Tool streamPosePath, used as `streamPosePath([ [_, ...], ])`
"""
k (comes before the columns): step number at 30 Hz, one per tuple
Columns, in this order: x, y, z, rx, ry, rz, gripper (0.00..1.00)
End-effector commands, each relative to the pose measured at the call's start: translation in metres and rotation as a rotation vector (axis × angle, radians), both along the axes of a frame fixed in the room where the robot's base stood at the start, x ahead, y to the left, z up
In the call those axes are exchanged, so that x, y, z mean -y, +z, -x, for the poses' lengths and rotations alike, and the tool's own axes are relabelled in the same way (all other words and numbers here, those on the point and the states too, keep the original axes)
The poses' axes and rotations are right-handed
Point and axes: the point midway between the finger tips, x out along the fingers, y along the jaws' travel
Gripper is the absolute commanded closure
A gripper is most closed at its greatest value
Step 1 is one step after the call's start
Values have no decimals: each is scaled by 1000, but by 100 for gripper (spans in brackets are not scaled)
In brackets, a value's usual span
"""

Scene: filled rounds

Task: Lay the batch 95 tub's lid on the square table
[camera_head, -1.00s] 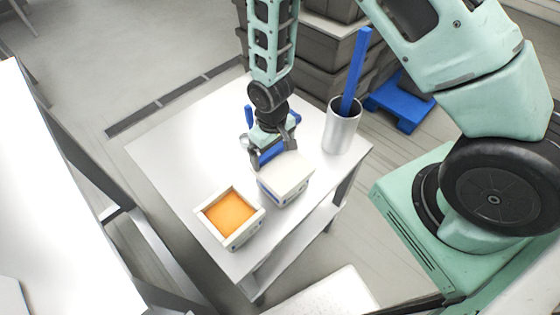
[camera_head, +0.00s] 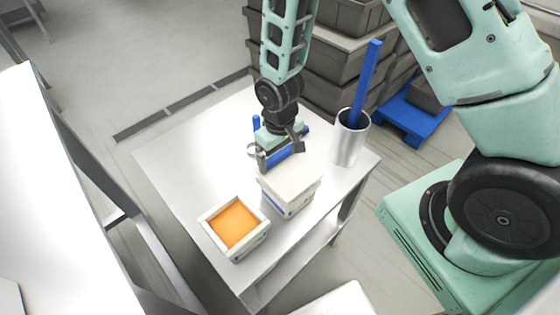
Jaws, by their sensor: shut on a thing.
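A closed white tub (camera_head: 289,208) with a blue-marked label stands near the right edge of a white table (camera_head: 185,150). Its white lid (camera_head: 295,181) is at its top, and my gripper (camera_head: 279,158) is shut on the lid's far edge. The lid looks slightly raised or tilted over the tub; I cannot tell whether they still touch. An open white tub (camera_head: 253,246) with orange contents stands to the left and nearer. Batch numbers are too small to read.
A metal cup (camera_head: 348,143) holding a blue stick (camera_head: 367,80) stands at the table's right corner. The table's left part is bare. Another white surface (camera_head: 40,190) lies at far left. Grey crates (camera_head: 335,65) and a blue pallet (camera_head: 410,118) stand behind.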

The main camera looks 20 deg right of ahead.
Motion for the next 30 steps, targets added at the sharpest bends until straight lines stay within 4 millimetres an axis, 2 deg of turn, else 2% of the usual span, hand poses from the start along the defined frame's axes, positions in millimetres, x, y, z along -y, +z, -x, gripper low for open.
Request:
streamPosePath([
  [6, 0, 37, -2, 6, -2, -2, 32],
  [10, 0, 55, -1, 4, -2, -1, 32],
  [30, 0, 107, 0, 0, 0, 0, 32],
])
